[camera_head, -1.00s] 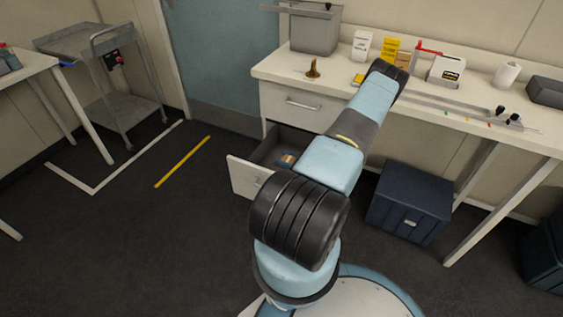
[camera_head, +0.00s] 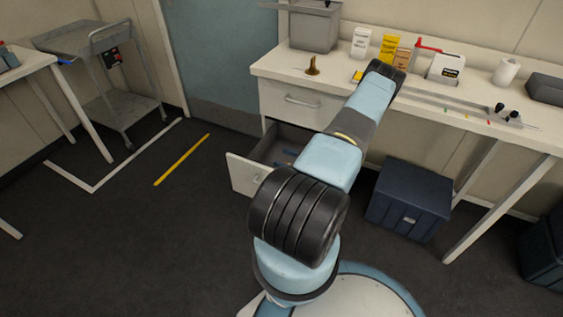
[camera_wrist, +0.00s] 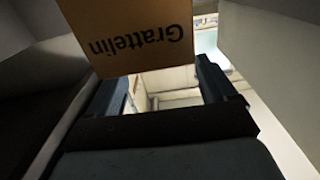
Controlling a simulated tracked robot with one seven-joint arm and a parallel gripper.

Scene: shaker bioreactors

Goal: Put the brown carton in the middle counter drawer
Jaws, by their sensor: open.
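The middle counter drawer (camera_head: 245,174) is pulled open below a closed top drawer in the head view. The carton is not visible in the drawer in the head view, where my arm hides part of the interior.
The closed top drawer (camera_head: 303,103) is directly above. On the counter (camera_head: 290,72) stand a white carton (camera_head: 361,43), a yellow carton (camera_head: 388,47), an orange-brown carton (camera_head: 403,60) and a grey bin (camera_head: 315,35). A dark blue box (camera_head: 408,200) stands on the floor under the counter.

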